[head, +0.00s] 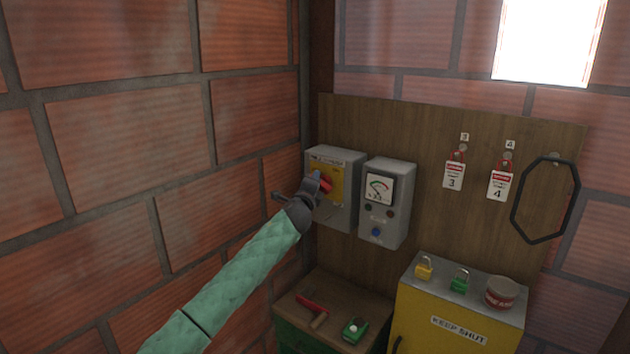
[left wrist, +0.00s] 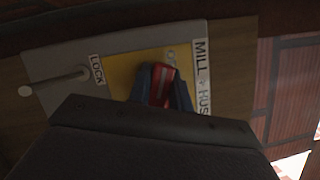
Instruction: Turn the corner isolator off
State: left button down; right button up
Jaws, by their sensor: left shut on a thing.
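The corner isolator (head: 343,203) is a grey box with a yellow plate, mounted at the left end of the wooden board, by the wall corner. My left gripper (head: 321,182) is at its front, shut on the red handle (head: 327,186). In the left wrist view the red handle (left wrist: 161,86) with a pale stripe sits between the dark fingers (left wrist: 162,88), over the yellow plate (left wrist: 120,68). A grey lever (left wrist: 55,83) sticks out beside a "LOCK" label. The gripper hides part of the handle and plate. My right gripper is not in view.
A grey meter box (head: 398,222) hangs just right of the isolator. Tags 3 (head: 454,175) and 4 (head: 500,185) and a black loop (head: 514,214) hang further right. Below stand a yellow cabinet (head: 420,305) with padlocks and a tin, and a low bench (head: 300,290) with tools.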

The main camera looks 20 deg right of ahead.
pick_arm(q)
jog(key=shift+w+a+f+n+g+y, duration=0.1)
jog(key=shift+f+n+g+y, duration=0.2)
jog(key=shift+n, duration=0.75)
jog(key=shift+f+n+g+y, duration=0.2)
jog(key=shift+f+n+y, duration=0.1)
jog(key=shift+n, duration=0.75)
jog(key=c, duration=1.3)
grip_release()
